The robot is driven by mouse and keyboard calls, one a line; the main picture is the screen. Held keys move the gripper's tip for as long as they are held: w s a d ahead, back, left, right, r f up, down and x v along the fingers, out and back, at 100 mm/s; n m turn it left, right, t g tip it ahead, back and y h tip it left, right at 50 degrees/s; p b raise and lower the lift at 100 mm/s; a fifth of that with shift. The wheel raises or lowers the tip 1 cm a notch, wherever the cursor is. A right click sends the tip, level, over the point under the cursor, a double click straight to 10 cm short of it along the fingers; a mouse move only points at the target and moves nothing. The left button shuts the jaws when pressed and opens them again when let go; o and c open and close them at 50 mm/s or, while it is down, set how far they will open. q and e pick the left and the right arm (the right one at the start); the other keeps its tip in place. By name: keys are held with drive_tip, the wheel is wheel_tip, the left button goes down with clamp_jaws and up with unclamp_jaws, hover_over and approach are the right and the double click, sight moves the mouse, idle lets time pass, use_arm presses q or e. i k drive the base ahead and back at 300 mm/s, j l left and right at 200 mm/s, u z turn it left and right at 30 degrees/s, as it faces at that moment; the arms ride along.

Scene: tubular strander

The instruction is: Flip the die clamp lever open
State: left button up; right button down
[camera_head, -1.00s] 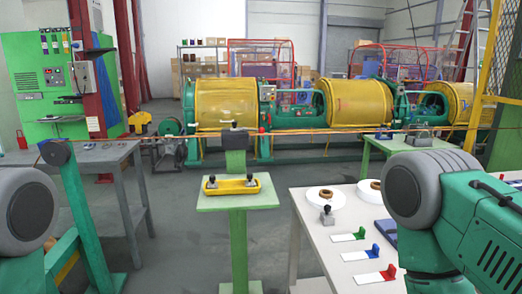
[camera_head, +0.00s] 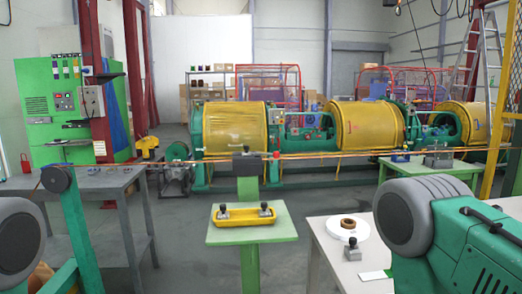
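A dark clamp-like block (camera_head: 246,163) sits on top of a green post (camera_head: 248,194) in the middle of the head view. The copper-coloured strand (camera_head: 330,154) runs across the view at its height. The block is small, and I cannot make out the lever or whether it is open. A yellow tray (camera_head: 244,222) with two dark-knobbed pieces lies on the green stand table (camera_head: 277,230) in front of the post. Neither gripper is in view. Only upper parts of my arms show at the lower left and lower right.
A grey workbench (camera_head: 95,180) stands at the left. A white table (camera_head: 328,235) at the lower right holds a ring on a white disc (camera_head: 348,229). Yellow drums (camera_head: 235,128) of the machine stand behind the strand. Floor is clear between stand and white table.

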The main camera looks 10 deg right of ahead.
sight(276, 154)
drive_tip(key=i+j+u, duration=0.2)
drive_tip(key=i, duration=0.35)
drive_tip(key=i+j+u, duration=0.15)
drive_tip(key=i, duration=0.45)
